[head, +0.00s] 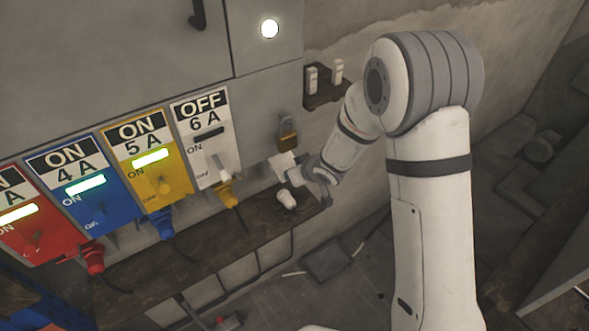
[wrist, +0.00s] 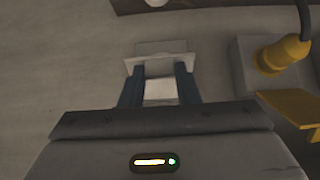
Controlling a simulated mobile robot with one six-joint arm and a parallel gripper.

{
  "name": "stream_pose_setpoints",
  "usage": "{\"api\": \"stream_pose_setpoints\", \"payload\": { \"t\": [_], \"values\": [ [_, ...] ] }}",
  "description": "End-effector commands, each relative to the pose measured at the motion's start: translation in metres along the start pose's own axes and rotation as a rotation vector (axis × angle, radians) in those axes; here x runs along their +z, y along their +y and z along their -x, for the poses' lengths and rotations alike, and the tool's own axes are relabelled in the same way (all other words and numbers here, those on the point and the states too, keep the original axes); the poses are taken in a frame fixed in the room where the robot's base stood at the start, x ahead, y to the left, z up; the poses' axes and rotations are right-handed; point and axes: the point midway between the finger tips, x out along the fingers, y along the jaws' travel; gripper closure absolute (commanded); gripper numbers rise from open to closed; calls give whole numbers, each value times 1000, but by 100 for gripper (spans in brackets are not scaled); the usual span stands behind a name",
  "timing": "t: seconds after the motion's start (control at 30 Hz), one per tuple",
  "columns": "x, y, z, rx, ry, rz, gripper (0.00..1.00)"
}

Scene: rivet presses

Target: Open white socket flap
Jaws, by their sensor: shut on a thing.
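The white socket (head: 281,162) is on the grey cabinet wall, right of the white 6 A panel. It also shows in the wrist view (wrist: 160,48) as a pale block with a plate edge, just beyond my fingers. My gripper (head: 297,173) is right in front of it. In the wrist view my gripper (wrist: 161,72) has its two dark blue fingers on either side of the pale white flap (wrist: 161,90) and is shut on it. The flap's exact angle to the socket cannot be told.
A white plug (head: 287,199) lies on the dark shelf (head: 265,222) below. A padlock (head: 288,134) hangs above. Left is the 6 A panel (head: 188,104), reading OFF, with a yellow plug (head: 228,196). In the wrist view, the yellow plug (wrist: 282,55) and a yellow flap (wrist: 294,104) are at right.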

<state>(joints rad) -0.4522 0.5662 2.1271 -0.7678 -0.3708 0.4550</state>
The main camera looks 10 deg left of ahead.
Motion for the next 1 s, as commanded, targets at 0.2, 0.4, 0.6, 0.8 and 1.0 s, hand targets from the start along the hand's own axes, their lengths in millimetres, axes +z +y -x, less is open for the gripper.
{"api": "stream_pose_setpoints", "payload": {
  "t": [0.2,0.4,0.6,0.8,1.0],
  "values": [
    [-20,0,9,-1,27,3,100],
    [-22,-1,11,-2,27,4,100],
    [-22,-1,11,-2,27,5,100],
    [-22,-2,10,-3,27,5,100],
    [-20,-2,10,-3,22,5,58]
  ]
}}
